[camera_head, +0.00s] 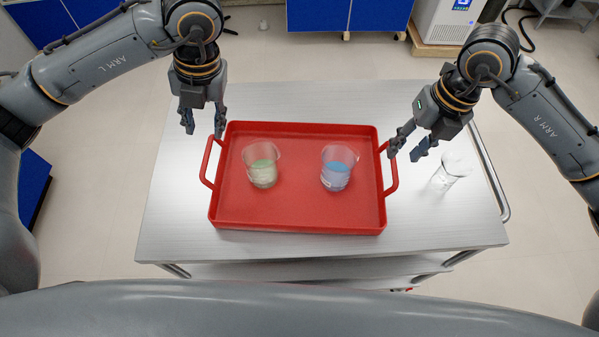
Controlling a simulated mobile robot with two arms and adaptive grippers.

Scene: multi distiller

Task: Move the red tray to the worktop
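The red tray (300,214) lies flat on a metal cart top (175,215), with a handle on its left and right sides. Inside it stand a beaker with greenish contents (262,165) on the left and a beaker with blue contents (338,168) on the right. My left gripper (203,128) is open and empty, pointing down above and behind the tray's left handle (206,163). My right gripper (405,152) is open near the right handle (390,170), with no clear hold on it. I see no worktop that I can identify for certain.
A clear empty glass (450,172) stands on the cart to the right of the tray, close to my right gripper. The cart has a rail (490,172) on its right side. Blue cabinets (350,14) and a white machine (446,20) stand at the back, beyond open floor.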

